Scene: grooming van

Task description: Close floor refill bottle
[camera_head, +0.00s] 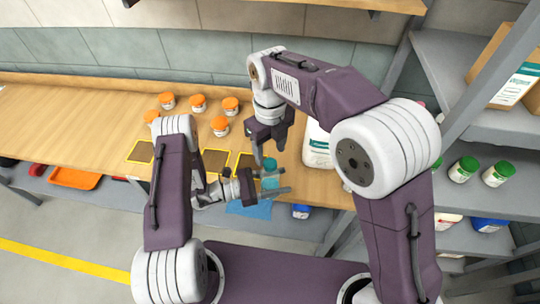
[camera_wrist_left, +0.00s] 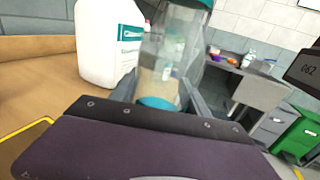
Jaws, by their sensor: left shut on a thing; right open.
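A clear bottle (camera_wrist_left: 172,55) with a teal top and a teal lower end stands between my left fingers in the left wrist view. In the head view its teal top (camera_head: 270,165) shows near the front edge of the bench. My left gripper (camera_head: 280,182) is shut on this bottle from the left. My right gripper (camera_head: 268,152) points down just above the teal top, open, with nothing seen between its fingers. I cannot tell whether it touches the top, or whether the top is a fully seated cap.
A white jug (camera_head: 317,146) stands close to the right, also in the left wrist view (camera_wrist_left: 108,45). Several orange-lidded jars (camera_head: 198,103) stand farther back on the wooden bench (camera_head: 60,115). A blue mat (camera_head: 252,209) lies by the front edge. Grey shelves (camera_head: 490,125) rise at right.

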